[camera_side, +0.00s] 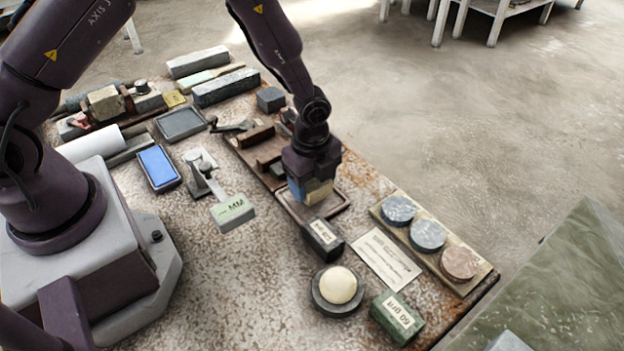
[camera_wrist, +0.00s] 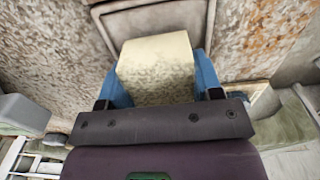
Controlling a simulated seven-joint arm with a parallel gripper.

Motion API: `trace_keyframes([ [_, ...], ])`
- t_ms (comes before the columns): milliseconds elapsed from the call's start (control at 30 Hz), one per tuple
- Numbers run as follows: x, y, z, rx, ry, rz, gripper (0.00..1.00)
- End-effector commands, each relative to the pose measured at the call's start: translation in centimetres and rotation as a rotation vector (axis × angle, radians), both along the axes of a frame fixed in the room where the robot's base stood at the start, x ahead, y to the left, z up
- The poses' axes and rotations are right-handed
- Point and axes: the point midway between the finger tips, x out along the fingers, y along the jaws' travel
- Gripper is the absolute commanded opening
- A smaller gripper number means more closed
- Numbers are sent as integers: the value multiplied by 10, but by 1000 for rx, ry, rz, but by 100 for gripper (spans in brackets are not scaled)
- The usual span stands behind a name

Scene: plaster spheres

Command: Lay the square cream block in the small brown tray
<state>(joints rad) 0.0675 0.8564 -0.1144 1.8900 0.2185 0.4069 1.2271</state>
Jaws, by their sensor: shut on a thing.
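The cream block (camera_side: 318,191) is between the blue fingers of my gripper (camera_side: 308,192), which is shut on it. In the wrist view the cream block (camera_wrist: 157,62) fills the space between the blue fingertips (camera_wrist: 158,80), with a speckled shaded lower part. The small brown tray (camera_side: 341,208) lies directly below or around the block on the bench. The tray also shows behind the block in the wrist view (camera_wrist: 108,14). I cannot tell whether the block touches the tray floor, as my gripper hides part of it.
A dark labelled block (camera_side: 322,239) stands close to the tray's near side. A paper card (camera_side: 385,258) and a board with three round discs (camera_side: 428,235) lie to the right. A cream ball (camera_side: 338,285) sits in a dark ring, beside a green box (camera_side: 397,317).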

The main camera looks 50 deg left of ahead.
Motion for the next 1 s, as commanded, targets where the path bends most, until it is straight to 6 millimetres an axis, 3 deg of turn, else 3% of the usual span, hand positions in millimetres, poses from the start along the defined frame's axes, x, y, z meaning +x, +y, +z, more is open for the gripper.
trace_keyframes([
  [867, 0, 0, -17, 0, -1, 0, 27],
  [900, 1, 0, -17, 0, -1, 0, 64],
  [1000, 1, 0, -17, 0, -1, 0, 87],
])
